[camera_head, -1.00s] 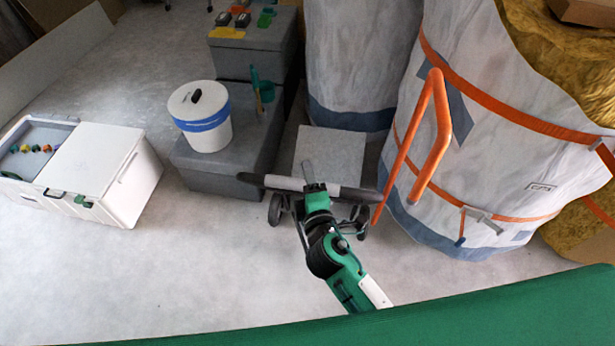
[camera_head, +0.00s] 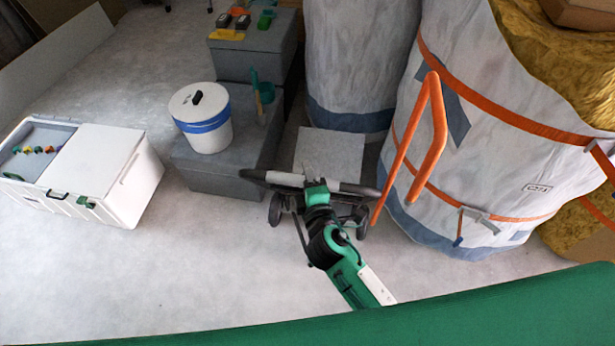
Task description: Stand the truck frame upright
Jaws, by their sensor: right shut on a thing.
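The truck frame (camera_head: 350,188) is low on the floor in the middle of the head view. It shows a pale crossbar with dark ends and small black wheels beneath. My right gripper (camera_head: 316,186) is shut on the middle of the crossbar, and its green and black arm reaches in from below. The gripper and arm hide part of the frame, and its lower structure is hard to make out. A grey square plate (camera_head: 328,152) lies just behind the crossbar; I cannot tell whether it is joined to the frame. My left gripper is not in view.
An orange tube loop (camera_head: 437,120) stands close right of the frame, before a large wrapped bag (camera_head: 480,130). A grey box (camera_head: 200,175) with a white bucket (camera_head: 205,135) is behind left. A white case (camera_head: 120,165) stands far left. Floor at front left is clear.

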